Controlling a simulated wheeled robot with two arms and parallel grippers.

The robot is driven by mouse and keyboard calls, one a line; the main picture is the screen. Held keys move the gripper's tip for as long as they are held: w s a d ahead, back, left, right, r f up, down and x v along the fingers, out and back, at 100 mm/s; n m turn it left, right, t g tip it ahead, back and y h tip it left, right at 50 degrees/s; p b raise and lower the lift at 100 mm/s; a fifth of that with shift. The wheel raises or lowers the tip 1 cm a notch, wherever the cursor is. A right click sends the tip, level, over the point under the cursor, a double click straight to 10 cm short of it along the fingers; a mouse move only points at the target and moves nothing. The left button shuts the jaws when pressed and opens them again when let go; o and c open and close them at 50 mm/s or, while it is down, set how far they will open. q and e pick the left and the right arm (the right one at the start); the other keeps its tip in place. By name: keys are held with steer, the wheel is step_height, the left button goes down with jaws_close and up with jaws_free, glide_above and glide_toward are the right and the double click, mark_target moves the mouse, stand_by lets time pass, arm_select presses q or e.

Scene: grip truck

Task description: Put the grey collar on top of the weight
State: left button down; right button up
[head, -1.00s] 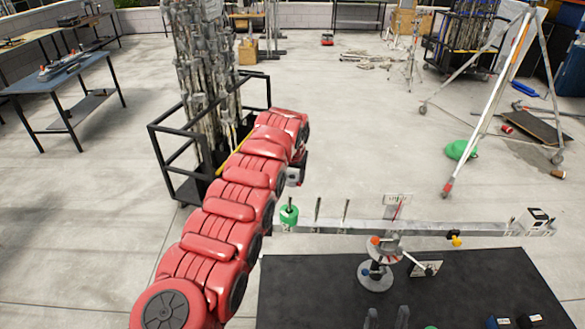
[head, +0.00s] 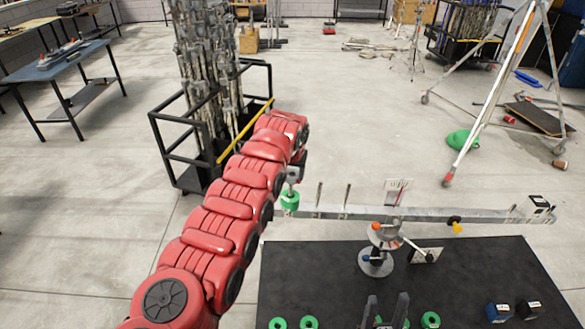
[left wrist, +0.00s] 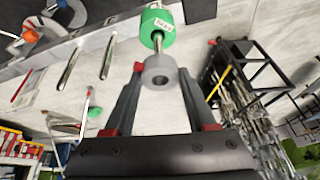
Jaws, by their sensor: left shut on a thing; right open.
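The green weight (head: 289,202) stands on a post at the left end of the long grey beam (head: 400,214). It also shows in the left wrist view (left wrist: 156,30), with the thin post sticking out of it. My left gripper (head: 295,175) is just above the weight. It is shut on the grey collar (left wrist: 158,75), a small ring with a dark hole. The collar is at the free end of the post, apart from the weight; I cannot tell whether the post has entered it. My right gripper (head: 386,306) is open and empty over the black mat, low in the head view.
A black-topped table (head: 440,270) holds a round stand (head: 376,262), several green rings (head: 308,323) and dark blocks (head: 498,313). Bare posts rise from the beam right of the weight. A black cart (head: 185,172) with poles stands behind my left arm.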

mark_target(290, 188)
arm_select(q)
steer(key=shift+f, duration=0.4)
steer(key=shift+a+f+b, duration=0.2)
steer(key=shift+f+b, duration=1.5)
steer(key=shift+f, duration=1.15)
steer(key=shift+c, duration=0.7)
jaws_free()
steer(key=shift+a+r, duration=0.1)
steer(key=shift+r, duration=0.05)
